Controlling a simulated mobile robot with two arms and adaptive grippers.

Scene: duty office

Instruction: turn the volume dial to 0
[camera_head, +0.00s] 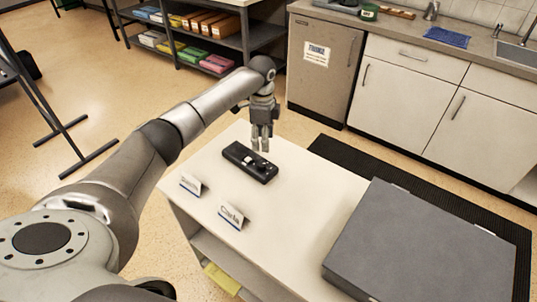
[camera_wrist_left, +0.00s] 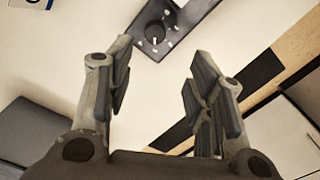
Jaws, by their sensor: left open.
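A small black device (camera_head: 243,158) lies on the white table, near its far left part. In the left wrist view, its round black volume dial (camera_wrist_left: 155,32) has a white pointer line and pale marks around it. The numbers are too small to read, so I cannot tell the setting. My left gripper (camera_head: 262,146) points down over the far side of the device. It is open and empty. In the left wrist view, the dial lies beyond the gap between its fingertips (camera_wrist_left: 160,53), with no finger visibly touching it. My right gripper is out of view.
Two small standing cards (camera_head: 231,215) are on the table's near left side. A large grey box (camera_head: 420,250) fills the right side. Bare tabletop (camera_head: 300,215) lies between. Cabinets (camera_head: 410,90) and a shelf rack (camera_head: 235,42) stand behind, away from the table.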

